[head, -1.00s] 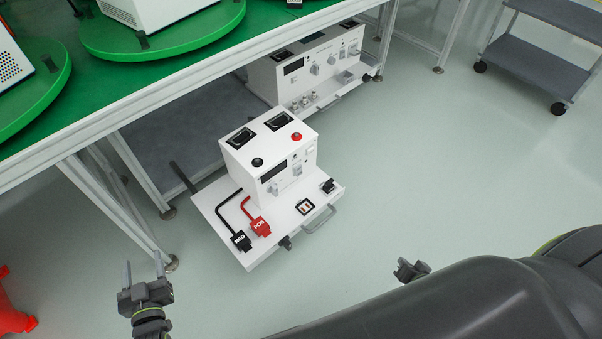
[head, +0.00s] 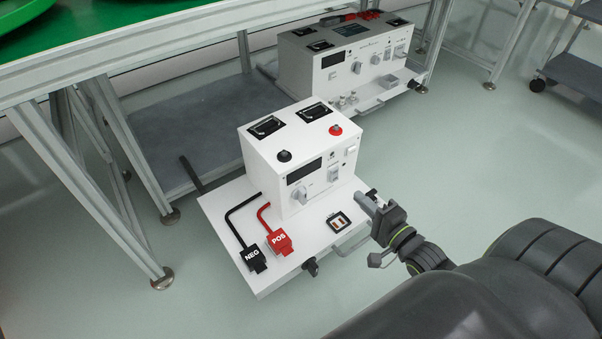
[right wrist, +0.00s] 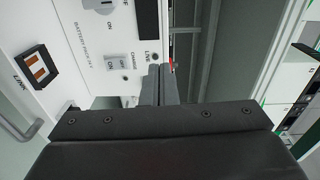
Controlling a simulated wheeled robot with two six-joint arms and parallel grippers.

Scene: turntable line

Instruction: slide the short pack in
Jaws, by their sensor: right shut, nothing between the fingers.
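The shorter white unit (head: 303,150) has two black-framed top panels, a black and a red knob and a front with display, dial and switch. It stands on a white tray (head: 225,205) that juts out from under the bench, with a bar handle (head: 352,243) at its front edge. My right gripper (head: 366,202) is shut and empty, over the tray's right front corner, beside the unit's front. Its fingers (right wrist: 160,84) hide part of that corner; contact cannot be told. My left gripper is out of view.
Black NEG (head: 252,256) and red POS (head: 279,242) plugs and a contact socket (head: 339,222) are on the tray. A longer white unit (head: 350,62) stands behind. Bench legs (head: 90,190) are at left, a grey cart (head: 575,70) at far right; open floor lies between.

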